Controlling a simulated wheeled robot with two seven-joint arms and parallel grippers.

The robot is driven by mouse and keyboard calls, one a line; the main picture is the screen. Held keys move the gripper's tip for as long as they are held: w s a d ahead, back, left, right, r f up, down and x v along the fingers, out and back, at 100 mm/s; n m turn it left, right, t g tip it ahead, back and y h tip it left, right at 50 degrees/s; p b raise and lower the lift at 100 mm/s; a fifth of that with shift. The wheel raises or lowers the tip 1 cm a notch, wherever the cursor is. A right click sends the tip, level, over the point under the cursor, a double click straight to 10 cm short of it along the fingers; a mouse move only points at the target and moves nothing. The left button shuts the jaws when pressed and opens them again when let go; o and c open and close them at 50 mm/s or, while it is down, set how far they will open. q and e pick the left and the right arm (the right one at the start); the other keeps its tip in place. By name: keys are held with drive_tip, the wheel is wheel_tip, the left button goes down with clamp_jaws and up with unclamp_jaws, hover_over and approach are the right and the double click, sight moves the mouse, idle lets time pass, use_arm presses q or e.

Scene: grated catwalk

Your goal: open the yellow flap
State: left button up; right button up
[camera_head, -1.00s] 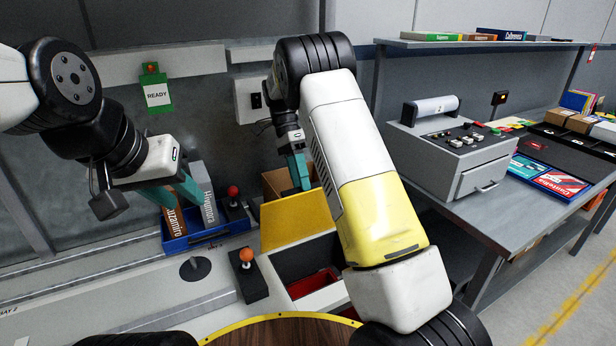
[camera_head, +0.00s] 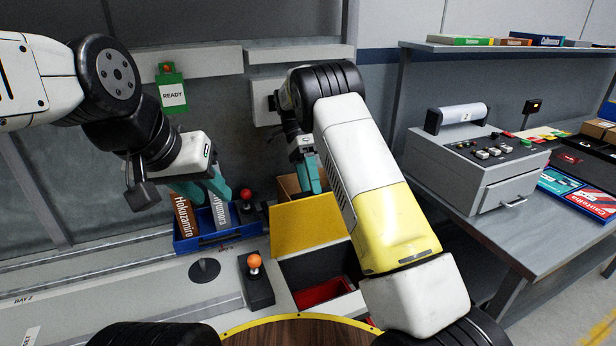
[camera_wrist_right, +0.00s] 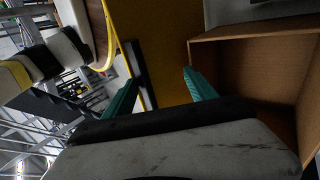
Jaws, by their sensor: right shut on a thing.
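The yellow flap (camera_head: 308,226) stands raised and tilted behind a dark opening with a red inside (camera_head: 322,291). My right gripper (camera_head: 311,178) is at the flap's upper edge, partly hidden behind my own right arm. In the right wrist view its teal fingers (camera_wrist_right: 160,92) lie either side of the yellow panel (camera_wrist_right: 165,45), shut on it.
The blue bin (camera_head: 190,244) holds books. A cardboard box (camera_head: 289,186) stands behind the flap; it also shows in the wrist view (camera_wrist_right: 255,60). An orange-knobbed lever (camera_head: 256,285) and a red-knobbed one (camera_head: 246,197) stand nearby. A grey machine (camera_head: 470,165) sits on the right bench.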

drive_tip(key=shift+a+f, duration=0.15)
drive_tip(key=shift+f, duration=0.15)
drive_tip(key=s+r, duration=0.2)
drive_tip(key=s, duration=0.3)
drive_tip(key=s+r, duration=0.1)
drive_tip(key=s, duration=0.4)
drive_tip(key=s+r, duration=0.2)
drive_tip(key=s, duration=0.4)
drive_tip(key=shift+a+r, duration=0.35)
